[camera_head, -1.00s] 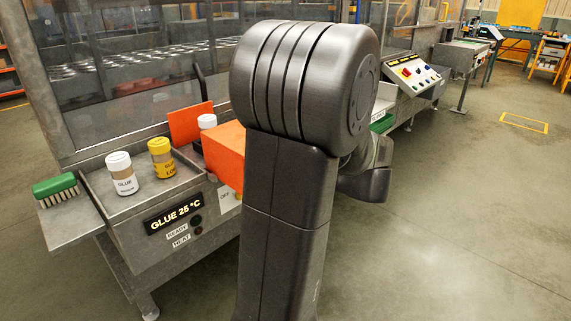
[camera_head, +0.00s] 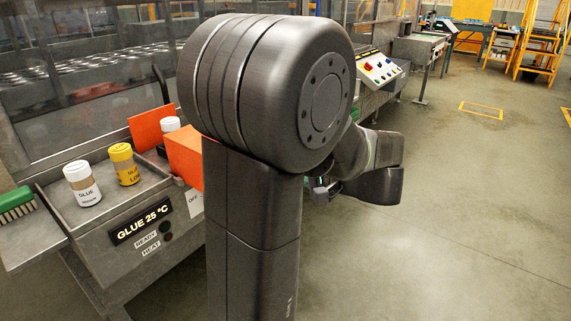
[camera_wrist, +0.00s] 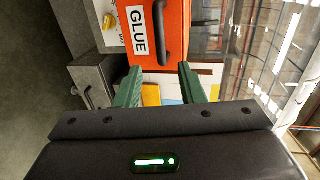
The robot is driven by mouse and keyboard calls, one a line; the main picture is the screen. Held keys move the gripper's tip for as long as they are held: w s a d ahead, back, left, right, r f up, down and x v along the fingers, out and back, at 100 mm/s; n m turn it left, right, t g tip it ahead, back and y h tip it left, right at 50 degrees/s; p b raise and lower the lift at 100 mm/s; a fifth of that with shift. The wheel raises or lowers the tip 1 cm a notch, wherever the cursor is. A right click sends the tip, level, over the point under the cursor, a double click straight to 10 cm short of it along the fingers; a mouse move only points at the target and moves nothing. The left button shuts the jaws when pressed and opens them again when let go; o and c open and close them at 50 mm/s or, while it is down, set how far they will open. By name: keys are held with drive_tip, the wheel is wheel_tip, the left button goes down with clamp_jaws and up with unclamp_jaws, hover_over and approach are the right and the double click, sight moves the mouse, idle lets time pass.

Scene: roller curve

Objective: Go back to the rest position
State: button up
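My gripper shows in the wrist view (camera_wrist: 160,78) with its two green fingers apart and nothing held between them. Beyond the fingertips is an orange box (camera_wrist: 172,25) with a black handle (camera_wrist: 160,48) and a white GLUE label (camera_wrist: 138,32); it looks apart from the fingers. In the head view my folded arm fills the middle. Only a small part of the wrist end shows to the right of the column, and the fingers cannot be made out there.
On the glue station (camera_head: 112,203) stand a white GLUE jar (camera_head: 82,184), a yellow jar (camera_head: 123,164) and another white-lidded jar (camera_head: 170,124) by the orange box (camera_head: 185,153). A green brush (camera_head: 16,203) lies at far left. A button panel (camera_head: 380,67) stands behind. The floor at right is clear.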

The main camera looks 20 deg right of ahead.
drive_tip(key=x, duration=1.4)
drive_tip(key=shift+p, duration=0.3)
